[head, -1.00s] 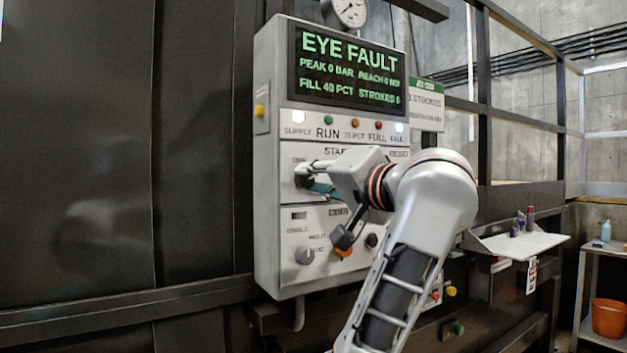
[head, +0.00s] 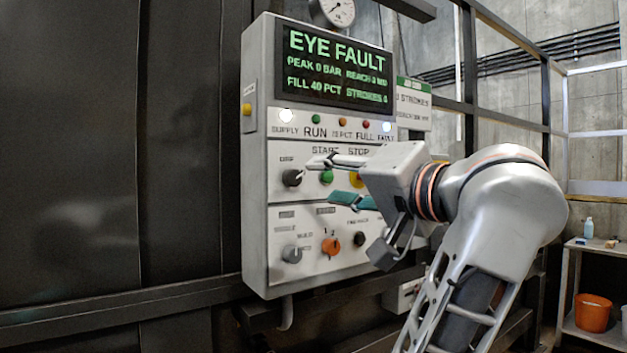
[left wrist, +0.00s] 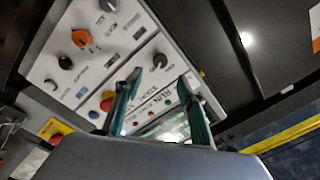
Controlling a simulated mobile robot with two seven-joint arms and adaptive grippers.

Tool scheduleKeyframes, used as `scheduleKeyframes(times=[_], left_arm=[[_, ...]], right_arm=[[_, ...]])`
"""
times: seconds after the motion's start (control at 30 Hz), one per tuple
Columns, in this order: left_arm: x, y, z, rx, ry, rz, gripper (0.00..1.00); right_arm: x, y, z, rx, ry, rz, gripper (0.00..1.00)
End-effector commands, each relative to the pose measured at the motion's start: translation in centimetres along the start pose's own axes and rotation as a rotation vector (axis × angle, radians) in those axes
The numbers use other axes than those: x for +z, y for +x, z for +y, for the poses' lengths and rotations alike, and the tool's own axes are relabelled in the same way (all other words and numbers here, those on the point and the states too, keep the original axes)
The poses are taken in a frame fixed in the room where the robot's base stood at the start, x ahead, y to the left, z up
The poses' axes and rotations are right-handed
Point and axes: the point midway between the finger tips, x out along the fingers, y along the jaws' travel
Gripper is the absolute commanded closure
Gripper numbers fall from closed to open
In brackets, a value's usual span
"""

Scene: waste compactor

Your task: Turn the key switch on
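A dark rotary switch (head: 292,178) with a pale pointer aimed up and right sits at the upper left of the control panel (head: 258,215). Its label is too small to read, so I cannot confirm it is the key switch. It also shows in the left wrist view (left wrist: 160,61), just beyond the fingertips. My left gripper (head: 323,180) is open and empty, right of this switch and apart from it, in front of the green start button (head: 327,177). Its two fingers also show spread in the left wrist view (left wrist: 161,76). My right gripper is not in view.
The lower panel row holds a grey knob (head: 291,254), an orange knob (head: 331,246) and a black knob (head: 360,239). The display (head: 338,68) reads "EYE FAULT". A yellow-mounted red button (left wrist: 57,132) shows in the left wrist view. A shelf with an orange bucket (head: 593,312) stands right.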

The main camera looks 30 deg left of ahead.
Motion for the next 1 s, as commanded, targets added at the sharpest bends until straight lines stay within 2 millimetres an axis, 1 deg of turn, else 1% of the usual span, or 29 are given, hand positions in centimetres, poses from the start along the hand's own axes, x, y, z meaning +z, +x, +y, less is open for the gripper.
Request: scheduleKeyframes(times=[0.03,0.13,0.33,0.83,0.93,1.0], left_arm=[[0.0,-0.9,0.0,0.003,0.000,0.002,0.60],[0.0,-2.0,0.0,0.002,0.000,0.001,0.60],[0.0,-2.9,0.0,0.000,-0.001,-0.001,0.60],[0.1,-2.8,0.0,-0.005,0.008,-0.003,0.60],[0.8,-2.2,0.2,-0.046,0.082,-0.023,0.60],[1.8,-1.4,0.3,-0.107,0.195,-0.050,0.60]], right_arm=[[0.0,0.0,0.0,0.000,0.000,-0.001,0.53],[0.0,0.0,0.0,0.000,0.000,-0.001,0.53],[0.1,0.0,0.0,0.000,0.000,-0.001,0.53],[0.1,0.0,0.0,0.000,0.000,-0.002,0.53],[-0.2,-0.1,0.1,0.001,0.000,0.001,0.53],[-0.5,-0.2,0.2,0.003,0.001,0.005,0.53]])
